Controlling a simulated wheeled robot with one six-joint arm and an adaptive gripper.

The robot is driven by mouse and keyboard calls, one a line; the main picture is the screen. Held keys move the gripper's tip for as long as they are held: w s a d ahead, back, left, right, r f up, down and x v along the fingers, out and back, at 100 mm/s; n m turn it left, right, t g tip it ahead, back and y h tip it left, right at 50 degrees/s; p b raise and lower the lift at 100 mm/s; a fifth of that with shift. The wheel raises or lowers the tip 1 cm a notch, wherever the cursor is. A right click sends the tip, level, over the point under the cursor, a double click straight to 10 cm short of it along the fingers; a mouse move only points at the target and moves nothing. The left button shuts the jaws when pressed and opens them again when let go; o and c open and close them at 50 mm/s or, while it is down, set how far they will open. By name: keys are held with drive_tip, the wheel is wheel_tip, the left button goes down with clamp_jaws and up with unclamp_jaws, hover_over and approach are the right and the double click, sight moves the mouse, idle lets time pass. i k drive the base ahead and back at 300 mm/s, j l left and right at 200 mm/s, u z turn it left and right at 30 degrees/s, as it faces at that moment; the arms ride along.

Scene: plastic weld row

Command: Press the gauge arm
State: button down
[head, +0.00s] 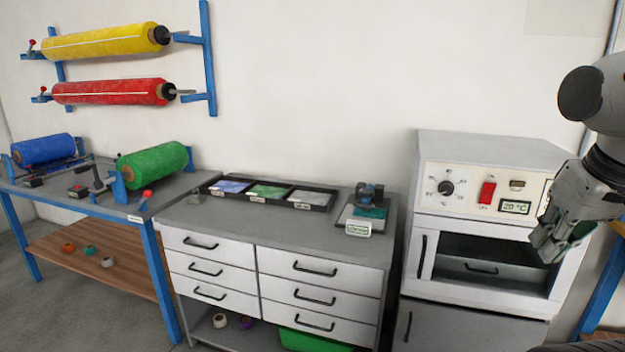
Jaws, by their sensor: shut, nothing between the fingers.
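A small dark gauge (369,196) stands at the right end of the grey drawer cabinet's top. Its arm seems to be the dark upper part, but its exact pose is too small to tell. My gripper (546,250) is at the far right, in front of the oven, well apart from the gauge. Its fingers are shut and hold nothing.
The white oven (480,150) with a knob and red switch stands right of the cabinet (290,235). A black tray (218,192) with several sheets lies left of the gauge. A blue-legged table (118,208) with film rolls is at left. The cabinet's front top is clear.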

sight(366, 193)
drive_tip(key=i+l+u, duration=0.25)
drive_tip(key=l+u, duration=0.2)
drive_tip(key=i+l+u, duration=0.15)
drive_tip(key=l+u, duration=0.3)
drive_tip(key=l, duration=0.15)
drive_tip(key=l+u, duration=0.4)
drive_tip(key=l, duration=0.2)
drive_tip(key=l+u, duration=0.45)
drive_tip(key=l, duration=0.15)
